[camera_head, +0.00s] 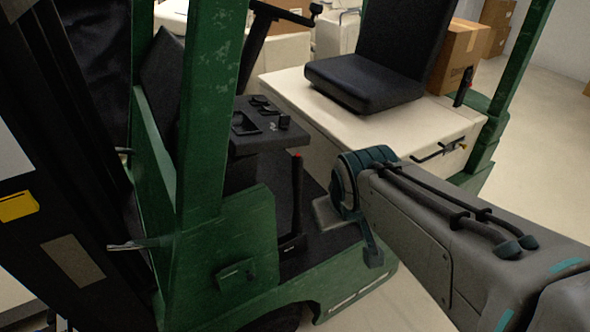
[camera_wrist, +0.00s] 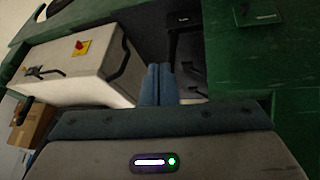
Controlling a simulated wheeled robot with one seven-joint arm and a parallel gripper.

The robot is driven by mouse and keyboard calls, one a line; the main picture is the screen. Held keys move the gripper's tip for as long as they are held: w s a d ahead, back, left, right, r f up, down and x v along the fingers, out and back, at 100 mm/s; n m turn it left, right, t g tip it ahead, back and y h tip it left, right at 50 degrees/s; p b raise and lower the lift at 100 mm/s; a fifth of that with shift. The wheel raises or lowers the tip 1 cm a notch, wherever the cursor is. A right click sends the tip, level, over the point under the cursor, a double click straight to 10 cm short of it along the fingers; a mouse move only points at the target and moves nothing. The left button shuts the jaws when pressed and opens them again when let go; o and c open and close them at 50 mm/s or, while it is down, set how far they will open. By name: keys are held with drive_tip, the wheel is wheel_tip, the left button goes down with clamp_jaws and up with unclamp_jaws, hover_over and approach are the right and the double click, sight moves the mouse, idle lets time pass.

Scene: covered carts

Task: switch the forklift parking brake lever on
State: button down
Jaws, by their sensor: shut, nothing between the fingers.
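My gripper (camera_head: 328,214) is just to the right of the lever in the head view, mostly hidden behind my own wrist. In the wrist view, the blue-grey fingers of my gripper (camera_wrist: 158,82) are pressed together with nothing between them. They point into the dark gap between the cream seat box and the green body.
The dark console (camera_head: 262,127) stands left of the lever's top. The cream seat box (camera_head: 375,120) carries a black seat (camera_head: 365,84). A green post (camera_head: 208,110) rises on the left. A cardboard box (camera_head: 458,55) sits behind the seat. Pale floor (camera_head: 545,150) is clear at right.

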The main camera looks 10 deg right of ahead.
drive_tip(key=w+d+f+n+t+h+b, duration=0.1)
drive_tip(key=w+d+f+n+t+b, duration=0.1)
drive_tip(key=w+d+n+t+b, duration=0.3)
drive_tip(key=w+d+f+n+t+b, duration=0.2)
drive_tip(key=w+n, duration=0.1)
drive_tip(key=w, duration=0.4)
drive_tip(key=a+f+n+t+y+b, duration=0.3)
drive_tip(key=a+n+y+b, duration=0.4)
drive_tip(key=n+y, duration=0.4)
drive_tip(key=f+n+b, duration=0.1)
drive_tip(key=n, duration=0.3)
drive_tip(key=w+a+p, duration=0.1)
drive_tip(key=w+a, duration=0.1)
drive_tip(key=w, duration=0.9)
drive_tip(key=shift+w, duration=0.15)
